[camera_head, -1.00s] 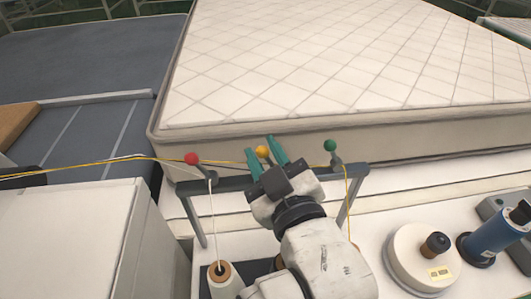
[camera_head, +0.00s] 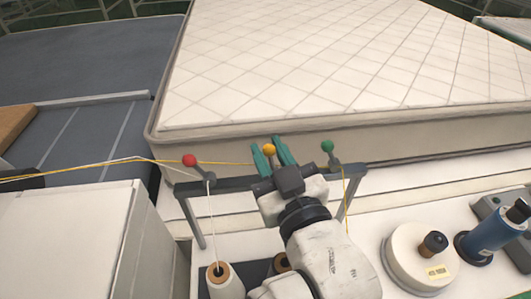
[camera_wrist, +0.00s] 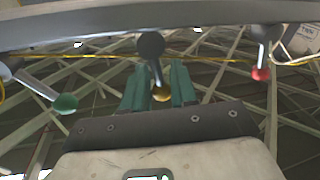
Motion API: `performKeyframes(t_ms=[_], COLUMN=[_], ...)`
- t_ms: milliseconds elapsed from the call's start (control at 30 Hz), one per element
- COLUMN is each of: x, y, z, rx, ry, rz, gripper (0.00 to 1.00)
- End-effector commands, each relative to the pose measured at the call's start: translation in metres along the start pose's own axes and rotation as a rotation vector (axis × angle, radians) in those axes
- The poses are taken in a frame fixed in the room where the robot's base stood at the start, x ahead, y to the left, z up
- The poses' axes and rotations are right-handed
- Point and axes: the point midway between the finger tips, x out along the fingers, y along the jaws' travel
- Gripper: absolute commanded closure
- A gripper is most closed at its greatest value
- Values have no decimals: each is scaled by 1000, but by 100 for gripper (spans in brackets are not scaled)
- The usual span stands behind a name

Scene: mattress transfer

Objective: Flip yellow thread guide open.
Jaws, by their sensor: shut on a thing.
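The yellow thread guide (camera_head: 269,150) is a lever with a yellow ball knob on the dark grey rail, between the red and green knobs. My gripper (camera_head: 269,153) has its two green fingers on either side of this knob and is shut on it. In the wrist view my gripper (camera_wrist: 160,88) holds the yellow knob (camera_wrist: 161,94) between its fingers, and the knob's grey stem runs up to a round pivot on the rail. The lower part of the lever is hidden behind my gripper in the head view.
A red-knobbed guide (camera_head: 190,160) and a green-knobbed guide (camera_head: 327,147) stand on the same rail (camera_head: 230,184). Yellow and white threads run along it. A thread cone (camera_head: 224,284) stands below. The mattress (camera_head: 330,60) lies behind; a white disc (camera_head: 418,258) is at right.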

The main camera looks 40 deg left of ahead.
Motion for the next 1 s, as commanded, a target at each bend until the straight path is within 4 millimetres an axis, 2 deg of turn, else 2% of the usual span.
performKeyframes(t_ms=[500, 700, 1000], x=[-4, -5, -6], y=[19, 23, 26], z=[3, 6, 8], rx=[425, 530, 600], ry=[85, 104, 119], rz=[40, 50, 56], gripper=[100, 100, 100])
